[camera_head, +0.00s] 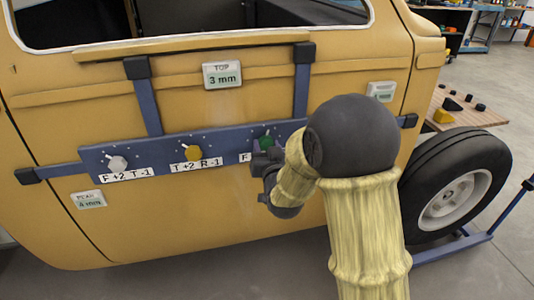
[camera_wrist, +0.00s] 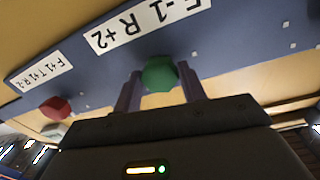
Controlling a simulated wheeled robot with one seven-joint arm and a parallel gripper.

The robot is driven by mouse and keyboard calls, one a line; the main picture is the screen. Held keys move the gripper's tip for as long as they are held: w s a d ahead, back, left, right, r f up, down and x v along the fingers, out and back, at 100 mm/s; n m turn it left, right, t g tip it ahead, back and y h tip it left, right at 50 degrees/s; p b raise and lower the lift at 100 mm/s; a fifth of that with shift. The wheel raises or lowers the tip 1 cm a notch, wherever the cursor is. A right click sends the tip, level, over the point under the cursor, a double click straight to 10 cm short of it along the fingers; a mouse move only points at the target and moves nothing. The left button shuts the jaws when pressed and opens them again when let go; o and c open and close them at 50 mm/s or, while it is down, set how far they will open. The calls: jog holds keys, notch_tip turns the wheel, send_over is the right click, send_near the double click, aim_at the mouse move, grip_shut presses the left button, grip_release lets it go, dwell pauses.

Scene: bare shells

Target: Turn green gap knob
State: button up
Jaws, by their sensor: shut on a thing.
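The green knob (camera_head: 266,143) sits on the blue bar fixed across the yellow car door. In the head view it is partly hidden by my gripper (camera_head: 262,157). In the wrist view the green knob (camera_wrist: 160,74) is between the two fingers of my gripper (camera_wrist: 160,85), which is shut on it. A label above the knob in the wrist view reads "F -1 R +2", upside down. In the head view the green knob's label is mostly hidden by my gripper.
A white knob (camera_head: 117,163) and a yellow knob (camera_head: 192,153) are on the bar to the left. A red knob (camera_wrist: 55,107) shows in the wrist view. Gauge displays (camera_head: 222,75) are on the door. A wheel (camera_head: 455,190) stands at the right, near a wooden board (camera_head: 478,112).

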jog(key=shift+m+b, duration=1.9)
jog(key=shift+m, duration=0.6)
jog(key=o, duration=1)
jog(key=b+v, duration=0.4)
jog(key=v, duration=0.4)
jog(key=b+v, duration=0.4)
jog(key=v, duration=0.5)
jog(key=shift+s+d+r, duration=0.15)
jog(key=shift+d+r, duration=0.05)
jog(key=shift+r, duration=0.05)
